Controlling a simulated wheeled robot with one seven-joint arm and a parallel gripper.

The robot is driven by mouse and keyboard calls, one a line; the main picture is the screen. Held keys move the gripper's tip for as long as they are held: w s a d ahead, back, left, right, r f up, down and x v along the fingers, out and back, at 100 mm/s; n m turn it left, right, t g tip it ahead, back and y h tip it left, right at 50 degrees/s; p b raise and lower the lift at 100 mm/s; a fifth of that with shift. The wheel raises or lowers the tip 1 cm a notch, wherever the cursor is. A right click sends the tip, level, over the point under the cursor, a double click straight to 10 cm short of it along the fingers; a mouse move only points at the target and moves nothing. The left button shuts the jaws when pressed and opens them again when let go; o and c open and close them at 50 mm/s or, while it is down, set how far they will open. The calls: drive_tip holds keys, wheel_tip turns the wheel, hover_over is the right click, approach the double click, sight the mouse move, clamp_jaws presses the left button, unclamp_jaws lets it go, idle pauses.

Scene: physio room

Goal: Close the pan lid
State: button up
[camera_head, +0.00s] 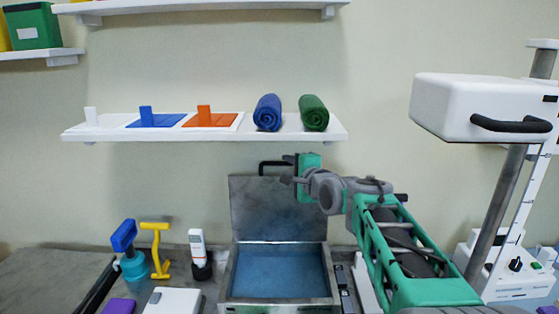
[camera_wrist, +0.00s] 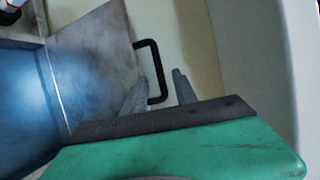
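The pan (camera_head: 279,307) is a grey metal box with a blue inside, on the counter at the lower middle of the head view. Its grey lid (camera_head: 262,207) stands open, about upright, at the back edge. The lid (camera_wrist: 95,60) also shows in the wrist view beside the blue inside. A black bar handle (camera_head: 265,163) sits at the lid's top; it also shows in the wrist view (camera_wrist: 154,50). My gripper (camera_head: 289,168) is at the handle's right end. In the wrist view its fingers (camera_wrist: 160,86) are apart, with the handle bar appearing between them; contact is unclear.
Left of the pan stand a blue-and-teal tool (camera_head: 133,265), a yellow tool (camera_head: 156,250), and a white device in a black holder (camera_head: 202,270). A white shelf (camera_head: 205,133) with rolled towels is above. A white machine (camera_head: 480,105) stands at the right.

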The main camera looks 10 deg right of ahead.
sight(281, 165)
drive_tip(key=p+x, duration=0.2)
drive_tip(key=x, duration=0.4)
drive_tip(key=shift+w+f, duration=0.15)
drive_tip(key=shift+w, duration=0.15)
drive_tip(key=shift+c, duration=0.2)
clamp_jaws()
idle(0.8)
